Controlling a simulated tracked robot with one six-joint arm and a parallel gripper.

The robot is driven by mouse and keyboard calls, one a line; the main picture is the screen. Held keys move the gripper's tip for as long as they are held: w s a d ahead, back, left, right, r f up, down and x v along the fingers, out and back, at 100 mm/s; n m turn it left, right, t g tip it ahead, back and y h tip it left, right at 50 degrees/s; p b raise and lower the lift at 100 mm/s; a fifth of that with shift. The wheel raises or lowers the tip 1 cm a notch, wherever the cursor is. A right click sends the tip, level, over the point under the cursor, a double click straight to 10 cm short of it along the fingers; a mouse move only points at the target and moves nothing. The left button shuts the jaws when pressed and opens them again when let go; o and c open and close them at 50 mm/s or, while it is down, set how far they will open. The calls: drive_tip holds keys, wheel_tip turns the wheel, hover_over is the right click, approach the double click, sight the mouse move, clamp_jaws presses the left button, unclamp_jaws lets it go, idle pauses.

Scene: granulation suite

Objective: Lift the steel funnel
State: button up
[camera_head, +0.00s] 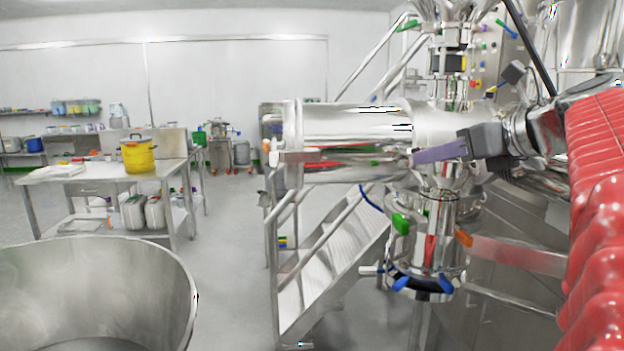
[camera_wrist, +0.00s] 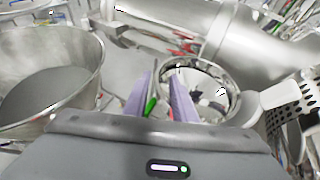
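My gripper (camera_head: 416,157) is at the right of the head view, with a purple finger pointing left in front of the steel machinery. In the wrist view my gripper (camera_wrist: 161,76) has two purple fingers standing apart with nothing held between them. A round, shiny steel mouth (camera_wrist: 222,92) lies just beyond and right of the fingers. It may be the steel funnel, but I cannot tell it for sure from the machine parts. The right finger hides part of its near left rim, and the depth between them is unclear.
A large open steel vessel (camera_head: 190,285) stands at lower left and also shows in the wrist view (camera_wrist: 95,75). A thick horizontal steel pipe (camera_head: 350,125) and steel stairs (camera_head: 335,260) are close by. A table (camera_head: 100,180) with a yellow pot (camera_head: 139,157) stands farther back.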

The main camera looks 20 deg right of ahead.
drive_tip(key=shift+x, duration=1.1)
drive_tip(key=shift+c, duration=0.5)
clamp_jaws()
drive_tip(key=shift+f, duration=0.1)
idle(0.3)
